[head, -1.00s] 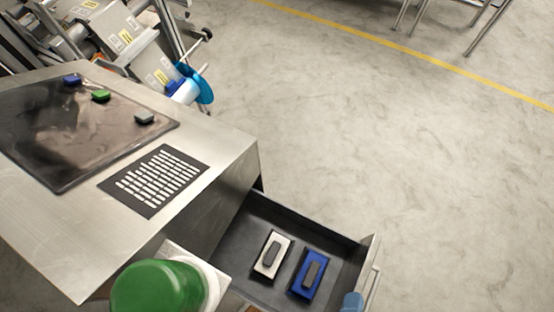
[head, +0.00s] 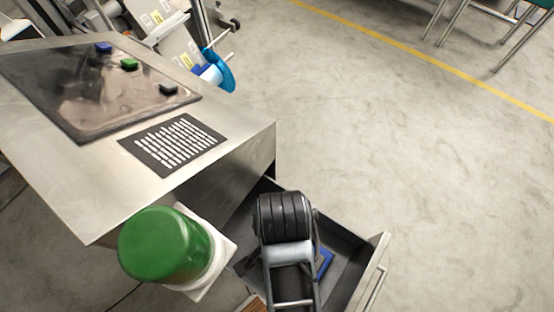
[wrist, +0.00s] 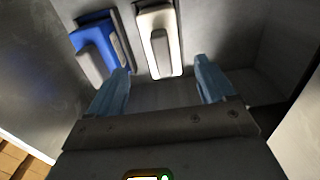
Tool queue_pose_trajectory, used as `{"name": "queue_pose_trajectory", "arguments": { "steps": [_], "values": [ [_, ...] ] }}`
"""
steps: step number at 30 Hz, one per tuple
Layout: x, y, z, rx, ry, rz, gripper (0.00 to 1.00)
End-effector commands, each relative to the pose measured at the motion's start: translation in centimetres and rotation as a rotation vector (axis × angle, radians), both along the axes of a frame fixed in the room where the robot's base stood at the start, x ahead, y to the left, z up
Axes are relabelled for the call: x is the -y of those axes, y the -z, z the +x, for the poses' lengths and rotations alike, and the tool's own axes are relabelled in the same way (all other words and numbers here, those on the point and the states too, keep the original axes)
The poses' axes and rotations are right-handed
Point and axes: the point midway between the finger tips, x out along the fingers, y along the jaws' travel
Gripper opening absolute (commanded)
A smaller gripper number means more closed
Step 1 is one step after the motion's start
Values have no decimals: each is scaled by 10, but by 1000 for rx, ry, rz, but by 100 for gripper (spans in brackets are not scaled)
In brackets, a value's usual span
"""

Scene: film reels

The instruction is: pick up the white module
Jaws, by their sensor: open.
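The white module (wrist: 149,26) lies in the open drawer and shows in the wrist view at top centre, with a grey raised grip (wrist: 161,50) along its middle. My gripper (wrist: 161,66) is open, its two blue fingers apart. In that view the module appears between and beyond the fingertips, with nothing held. I cannot tell the remaining height gap. In the head view my arm covers the white module and the fingers are hidden.
The blue module (wrist: 95,43) lies beside the white one, near the left finger. The drawer (head: 352,274) extends from the metal cabinet (head: 222,150). A green cylinder (head: 165,245) stands on a white base left of my arm. Open floor lies right.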

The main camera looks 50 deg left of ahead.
Motion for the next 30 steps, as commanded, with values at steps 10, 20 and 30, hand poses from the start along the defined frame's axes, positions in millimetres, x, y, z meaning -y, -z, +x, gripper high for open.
{"name": "queue_pose_trajectory", "arguments": {
  "steps": [10, 20, 30],
  "values": [
    [-1, 30, -1, -8, -11, -14, 83],
    [-4, 72, -3, -7, -10, -14, 83],
    [-4, 77, -3, -6, -10, -11, 79]
  ]
}}
